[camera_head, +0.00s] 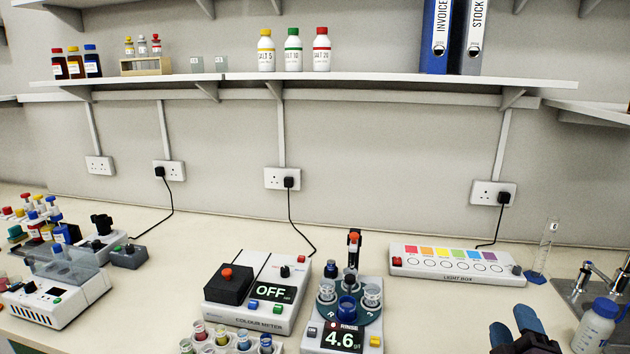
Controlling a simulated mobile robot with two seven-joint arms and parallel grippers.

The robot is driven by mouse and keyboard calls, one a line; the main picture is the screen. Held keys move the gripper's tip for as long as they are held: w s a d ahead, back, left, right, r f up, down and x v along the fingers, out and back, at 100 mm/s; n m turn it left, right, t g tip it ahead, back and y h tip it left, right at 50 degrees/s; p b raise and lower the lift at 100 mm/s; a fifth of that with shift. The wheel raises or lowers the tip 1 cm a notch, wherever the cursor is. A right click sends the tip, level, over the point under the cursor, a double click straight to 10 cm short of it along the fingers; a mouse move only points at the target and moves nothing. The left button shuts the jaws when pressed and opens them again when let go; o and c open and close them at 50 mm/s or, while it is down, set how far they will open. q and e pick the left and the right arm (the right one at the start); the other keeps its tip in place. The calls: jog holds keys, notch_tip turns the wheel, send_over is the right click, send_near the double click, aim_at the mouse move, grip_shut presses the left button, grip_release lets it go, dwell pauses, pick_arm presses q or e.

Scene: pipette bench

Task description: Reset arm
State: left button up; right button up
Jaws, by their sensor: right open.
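My right gripper (514,330) shows at the bottom right edge of the head view, with two dark fingers with blue tips apart and nothing seen between them. It is over the front of the bench (440,320), left of a white bottle with a blue cap (596,326). Most of its arm is cut off by the frame. My left gripper is not in view.
The light box (457,264) lies behind the right gripper, with a glass cylinder (545,250) beside it. The rinse device (344,320) and colour meter (258,290) stand left, with a rack of vials (225,340) in front. A sink (585,290) is at right.

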jog(key=s+a+f+m+g+y, duration=0.2)
jog(key=s+f+m+g, duration=0.4)
jog(key=s+f+g, duration=0.45)
jog(key=s+a+f+m+g+y, duration=0.2)
jog(key=s+f+m+g, duration=0.5)
jog(key=s, duration=0.6)
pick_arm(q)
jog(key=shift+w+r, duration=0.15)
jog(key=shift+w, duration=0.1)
pick_arm(e)
jog(key=w+f+n+t, duration=0.2)
jog(key=w+f+t, duration=0.6)
jog(key=f, duration=0.3)
jog(key=shift+a+f+n+t, duration=0.2)
jog(key=shift+n+t, duration=0.1)
jog(key=shift+t, duration=0.35)
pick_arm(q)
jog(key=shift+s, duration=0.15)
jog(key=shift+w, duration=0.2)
